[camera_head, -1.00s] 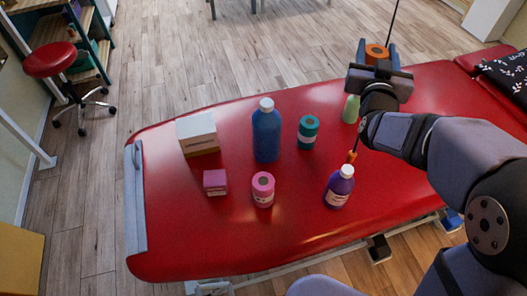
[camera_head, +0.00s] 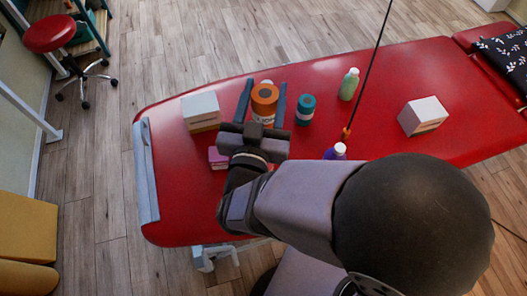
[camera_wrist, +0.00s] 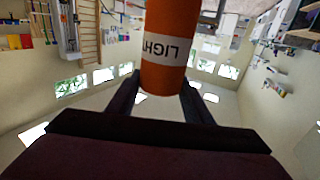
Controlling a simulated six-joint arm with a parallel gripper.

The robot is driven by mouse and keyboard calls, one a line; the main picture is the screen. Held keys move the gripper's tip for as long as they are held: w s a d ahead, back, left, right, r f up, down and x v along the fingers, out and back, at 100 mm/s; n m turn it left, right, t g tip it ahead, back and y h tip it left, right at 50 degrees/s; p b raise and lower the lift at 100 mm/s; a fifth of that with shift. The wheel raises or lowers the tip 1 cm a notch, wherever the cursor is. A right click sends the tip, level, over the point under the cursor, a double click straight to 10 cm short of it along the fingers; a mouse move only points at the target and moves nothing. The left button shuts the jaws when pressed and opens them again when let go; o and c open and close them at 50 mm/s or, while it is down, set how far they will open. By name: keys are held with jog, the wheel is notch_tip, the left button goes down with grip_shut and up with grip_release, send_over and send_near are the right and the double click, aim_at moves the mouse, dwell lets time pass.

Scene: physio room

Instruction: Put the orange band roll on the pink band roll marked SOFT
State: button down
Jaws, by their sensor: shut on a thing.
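The orange band roll (camera_head: 264,104) is held between the two fingers of my gripper (camera_head: 265,92), raised above the red table. In the wrist view the orange roll (camera_wrist: 170,22) fills the space between the fingers, its white label reading LIGHT upside down. My gripper is shut on it.
A green bottle (camera_head: 349,84) and another box (camera_head: 423,116) stand right.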

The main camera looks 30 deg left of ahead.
aim_at(262, 118)
jog(key=shift+s+d+f, duration=0.1)
jog(key=shift+s+f, duration=0.1)
jog(key=shift+f, duration=0.55)
jog(key=shift+s+a+f, duration=0.1)
jog(key=shift+s+f, duration=0.05)
jog(key=shift+f, duration=0.65)
jog(key=shift+s+d+f, duration=0.1)
jog(key=shift+s+f, duration=0.1)
jog(key=shift+f, duration=3.6)
jog(key=shift+f, duration=2.05)
jog(key=shift+f, duration=0.2)
jog(key=c, duration=0.9)
grip_release()
